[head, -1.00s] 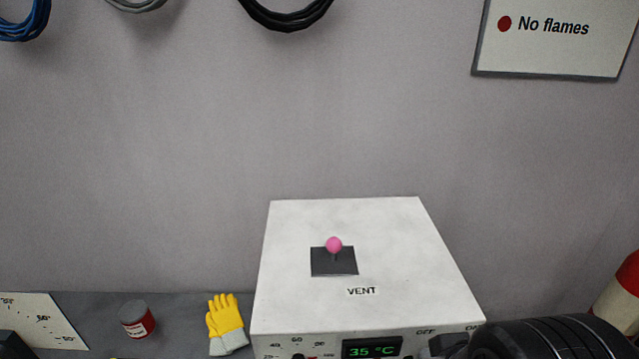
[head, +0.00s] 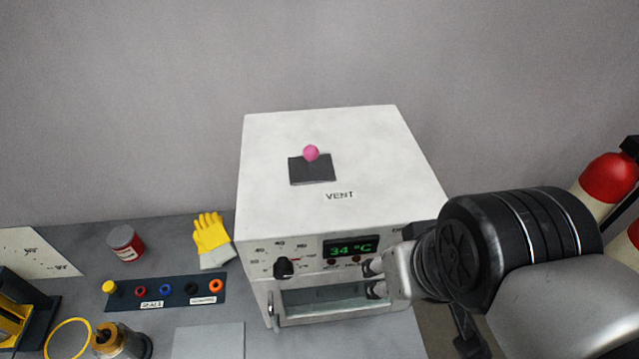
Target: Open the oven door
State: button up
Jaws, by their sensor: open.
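The white oven (head: 335,150) stands on the bench. Its front carries a green display (head: 350,247) reading 34 °C and a black knob (head: 284,268). Below is the oven door (head: 320,302) with a glass window. A vertical metal handle (head: 272,309) is on the door's left side. My gripper (head: 373,279) is open and empty. It is in front of the oven's right side, below the display, with its fingers pointing left. It is well to the right of the handle and hides part of the front.
Red cylinders (head: 607,178) stand at the right.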

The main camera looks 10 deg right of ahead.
aim_at(268, 293)
jog(key=k+l+u, duration=0.2)
jog(key=u, duration=0.15)
jog(key=k+l+u, duration=0.3)
jog(key=i+j, duration=0.05)
